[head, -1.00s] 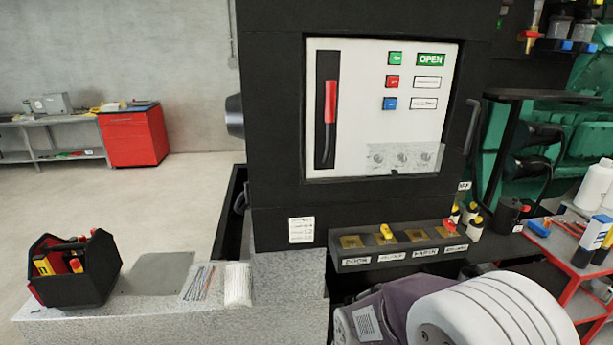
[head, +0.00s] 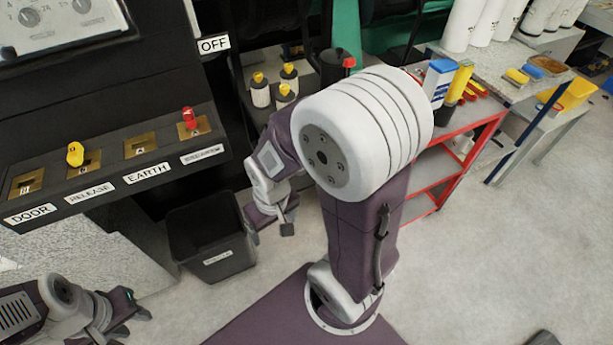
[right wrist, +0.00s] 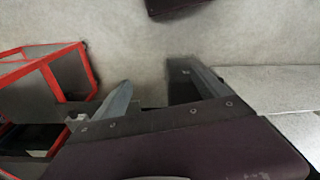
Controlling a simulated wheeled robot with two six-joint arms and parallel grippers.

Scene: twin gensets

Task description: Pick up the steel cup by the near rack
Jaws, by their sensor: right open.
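A red-framed rack (head: 428,177) stands right of centre in the head view, partly hidden behind my right arm. A red frame also shows at the left of the right wrist view (right wrist: 40,60). My right gripper (head: 271,226) hangs low beside a black bin, left of the rack, with its jaws apart. In the right wrist view its two fingers (right wrist: 160,95) are apart with nothing between them.
A black bin (head: 211,243) stands on the floor under the panel ledge (head: 110,165) with its labelled switches. Bottles and coloured items crowd the rack top. A grey bench (head: 500,75) with white bottles stands behind.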

